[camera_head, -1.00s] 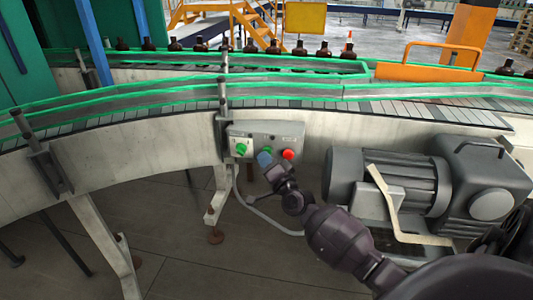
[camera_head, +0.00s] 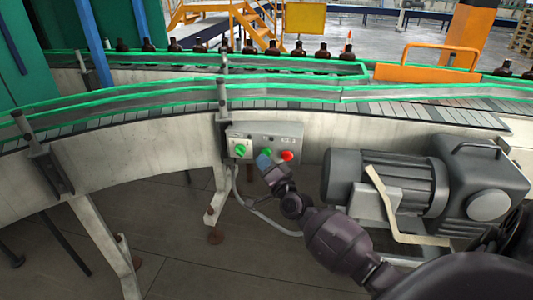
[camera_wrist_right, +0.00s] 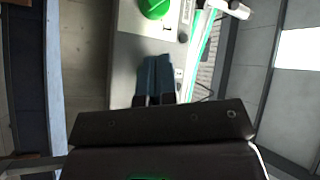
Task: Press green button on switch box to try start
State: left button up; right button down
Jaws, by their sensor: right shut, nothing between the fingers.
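The grey switch box (camera_head: 264,142) is fixed to the side of the conveyor. It carries a green switch (camera_head: 240,150) on a white plate at left, a green button (camera_head: 267,152) in the middle and a red button (camera_head: 288,155) at right. My right gripper (camera_head: 263,161) is shut and empty, its blue fingertips just below and in front of the green button, partly covering it. I cannot tell whether they touch. In the right wrist view the blue fingers (camera_wrist_right: 156,80) lie together over the box face (camera_wrist_right: 130,55), with a round green control (camera_wrist_right: 155,8) at the top edge. My left gripper is out of view.
A grey motor (camera_head: 400,180) stands right of the box, close to my right arm. The curved conveyor (camera_head: 110,150) runs behind, with green rails and several amber bottles (camera_head: 248,46) on the far line. A cable (camera_head: 255,212) hangs below the box.

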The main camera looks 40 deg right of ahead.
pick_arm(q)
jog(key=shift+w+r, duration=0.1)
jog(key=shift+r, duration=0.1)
pick_arm(e)
jog(key=shift+s+a, duration=0.15)
jog(key=shift+a, duration=0.1)
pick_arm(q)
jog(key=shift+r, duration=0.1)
